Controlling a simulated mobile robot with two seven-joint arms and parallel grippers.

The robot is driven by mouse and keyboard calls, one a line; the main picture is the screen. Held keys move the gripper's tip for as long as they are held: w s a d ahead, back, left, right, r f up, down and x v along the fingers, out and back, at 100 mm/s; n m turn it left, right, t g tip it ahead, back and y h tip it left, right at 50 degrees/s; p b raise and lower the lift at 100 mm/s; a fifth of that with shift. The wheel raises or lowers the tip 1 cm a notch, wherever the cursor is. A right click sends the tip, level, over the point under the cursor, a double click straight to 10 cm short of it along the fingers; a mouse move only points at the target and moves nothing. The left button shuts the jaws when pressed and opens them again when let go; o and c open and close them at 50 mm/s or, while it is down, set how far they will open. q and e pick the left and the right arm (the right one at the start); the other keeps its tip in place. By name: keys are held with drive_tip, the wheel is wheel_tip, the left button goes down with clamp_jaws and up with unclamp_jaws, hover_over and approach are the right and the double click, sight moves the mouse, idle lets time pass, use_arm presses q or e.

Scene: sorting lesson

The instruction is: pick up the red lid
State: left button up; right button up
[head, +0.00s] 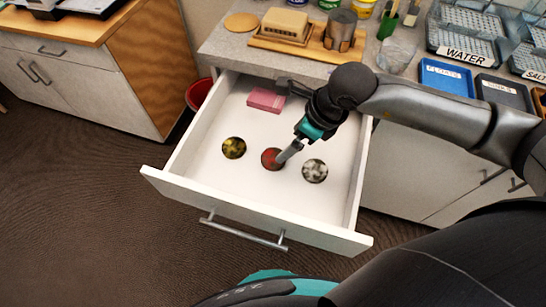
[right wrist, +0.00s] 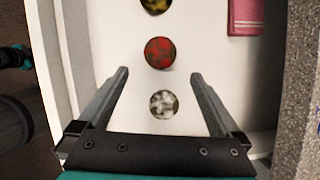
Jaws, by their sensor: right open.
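The red lid (head: 269,158), a round disc with dark mottling, lies flat on the white floor of the open drawer (head: 228,196), between a yellow lid (head: 233,148) and a white-grey lid (head: 315,171). My right gripper (head: 282,158) reaches down into the drawer and overlaps the red lid's right edge in the head view. In the right wrist view the red lid (right wrist: 160,52) is just beyond the open fingertips (right wrist: 160,73), about centred between them. The white-grey lid (right wrist: 163,104) shows between the fingers. The gripper holds nothing. My left gripper is not in view.
A pink folded cloth (head: 266,99) lies at the drawer's back. The drawer walls surround the lids. The counter above holds a butter dish (head: 285,25), a metal cup (head: 340,30), a glass (head: 396,57) and labelled trays (head: 446,77). The drawer's front floor is clear.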

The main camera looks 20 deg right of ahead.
hover_over(274, 157)
drive_tip(key=s+d, duration=0.2)
drive_tip(key=f, duration=0.5)
drive_tip(key=shift+a+f+b, duration=0.1)
drive_tip(key=shift+a+b, duration=0.1)
drive_tip(key=shift+b, duration=0.2)
drive_tip(key=b+x, duration=0.1)
drive_tip(key=x, duration=0.4)
drive_tip(key=shift+d, duration=0.15)
drive_tip(key=c, duration=1.2)
drive_tip(key=shift+o, duration=0.2)
